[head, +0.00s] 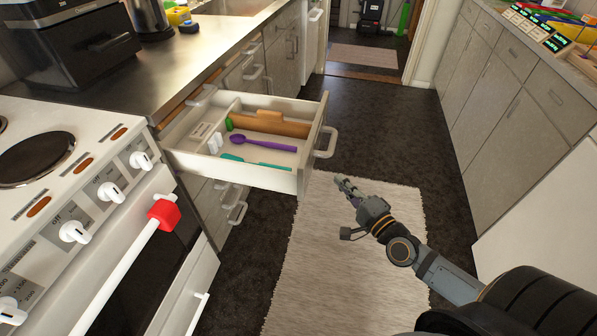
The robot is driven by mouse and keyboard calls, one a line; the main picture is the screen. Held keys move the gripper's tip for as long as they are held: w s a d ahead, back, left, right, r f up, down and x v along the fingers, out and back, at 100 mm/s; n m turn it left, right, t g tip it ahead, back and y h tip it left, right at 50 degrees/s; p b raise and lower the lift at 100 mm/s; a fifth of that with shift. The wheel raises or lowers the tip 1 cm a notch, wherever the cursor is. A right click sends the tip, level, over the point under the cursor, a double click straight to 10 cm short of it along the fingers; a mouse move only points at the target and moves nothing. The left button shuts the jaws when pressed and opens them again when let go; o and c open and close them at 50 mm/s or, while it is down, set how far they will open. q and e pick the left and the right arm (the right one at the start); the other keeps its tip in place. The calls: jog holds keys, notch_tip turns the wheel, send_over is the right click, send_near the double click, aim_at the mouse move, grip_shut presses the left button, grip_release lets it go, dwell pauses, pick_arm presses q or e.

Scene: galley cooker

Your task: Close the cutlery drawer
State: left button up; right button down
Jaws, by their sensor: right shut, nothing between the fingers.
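The cutlery drawer (243,178) is pulled far out from the counter left of centre in the head view. It holds a wooden rolling pin (270,124), a purple spoon (262,143), a teal utensil (256,163) and small white items. Its white handle (327,141) is on the front panel, facing right. My right gripper (342,181) is shut and empty. It appears in front of the drawer front, a little right of and below the handle in the picture, apart from it. My left gripper is not in view.
A white cooker (75,195) with a red item (164,213) on its oven rail stands at left. A pale rug (345,255) lies on the dark floor. Grey cabinets (505,90) line the right side. The aisle between is clear.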

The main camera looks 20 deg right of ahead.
send_near(315, 151)
jog(key=w, duration=0.2)
jog(key=w+a, duration=0.1)
jog(key=w, duration=0.2)
jog(key=shift+a, duration=0.1)
jog(key=shift+w, duration=0.2)
